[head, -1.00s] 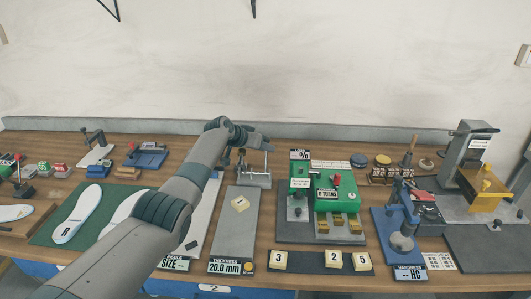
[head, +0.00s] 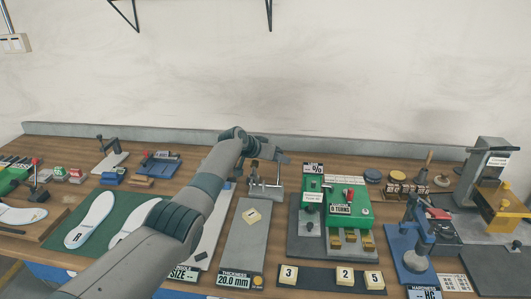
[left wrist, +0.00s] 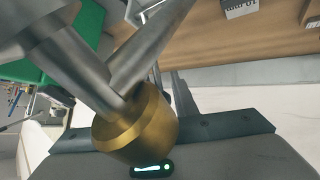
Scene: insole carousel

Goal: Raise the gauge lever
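The thickness gauge (head: 266,189) is a small metal stand at the back end of a long grey plate (head: 243,245). Its lever is too small and too covered by my arm to pick out surely in the head view. My left gripper (head: 283,158) is just above and behind the stand, and its fingers are hard to make out. In the left wrist view a brass cylinder (left wrist: 135,132) and steel-grey bars (left wrist: 75,60) fill the picture close to the gripper; I cannot tell whether they touch it. My right gripper is in neither view.
A card marked 1 (head: 251,215) lies on the plate, with a 20.0 mm thickness sign (head: 235,280) in front. A green machine (head: 347,207) stands close to the right. White insoles (head: 90,219) lie on a green mat at the left.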

